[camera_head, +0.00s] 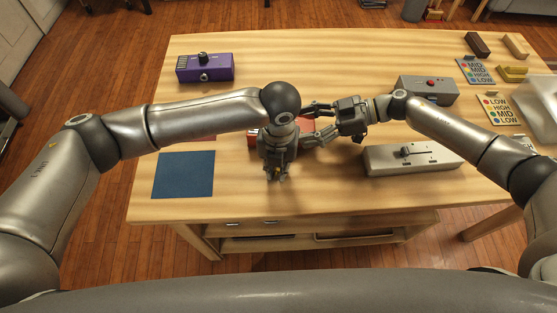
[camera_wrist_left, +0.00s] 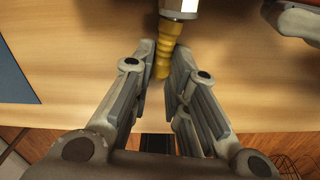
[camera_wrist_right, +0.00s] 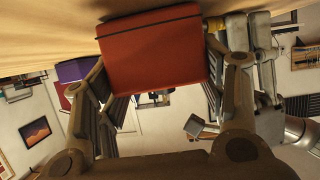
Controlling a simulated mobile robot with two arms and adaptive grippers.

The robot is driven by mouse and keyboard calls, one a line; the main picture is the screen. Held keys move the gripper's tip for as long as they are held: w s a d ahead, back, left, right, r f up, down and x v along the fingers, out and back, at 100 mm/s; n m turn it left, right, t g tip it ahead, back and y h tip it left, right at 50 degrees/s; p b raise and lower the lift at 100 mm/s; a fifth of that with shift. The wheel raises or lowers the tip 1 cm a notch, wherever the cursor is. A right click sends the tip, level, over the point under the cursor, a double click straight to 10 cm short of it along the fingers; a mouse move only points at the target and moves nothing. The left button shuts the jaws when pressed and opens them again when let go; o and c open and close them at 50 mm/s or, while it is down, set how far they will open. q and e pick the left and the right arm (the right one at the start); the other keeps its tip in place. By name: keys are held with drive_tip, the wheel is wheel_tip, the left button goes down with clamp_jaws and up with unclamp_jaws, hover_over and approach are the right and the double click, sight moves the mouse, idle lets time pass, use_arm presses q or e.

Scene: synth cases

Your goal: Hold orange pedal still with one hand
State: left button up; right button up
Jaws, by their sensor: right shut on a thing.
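The orange pedal (camera_head: 304,125) is on the table, mostly hidden behind my left wrist in the head view. In the right wrist view the orange pedal (camera_wrist_right: 152,58) fills the space between the fingers of my right gripper (camera_head: 309,122), which is shut on it. My left gripper (camera_head: 276,176) points down in front of the pedal, near the table's front. In the left wrist view a yellow ribbed plug (camera_wrist_left: 163,48) with a silver collar (camera_wrist_left: 180,8) lies between or just beyond its parted fingertips. I cannot tell whether they grip it.
A blue mat (camera_head: 183,175) lies at left, with a purple pedal (camera_head: 205,68) behind it. A pale grey switch box (camera_head: 412,160) and a dark grey box with a red button (camera_head: 430,88) stand at right. Label cards (camera_head: 497,110) and small blocks are at far right.

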use_arm(q)
clamp_jaws()
use_arm(e)
drive_tip(key=shift+f, duration=0.1)
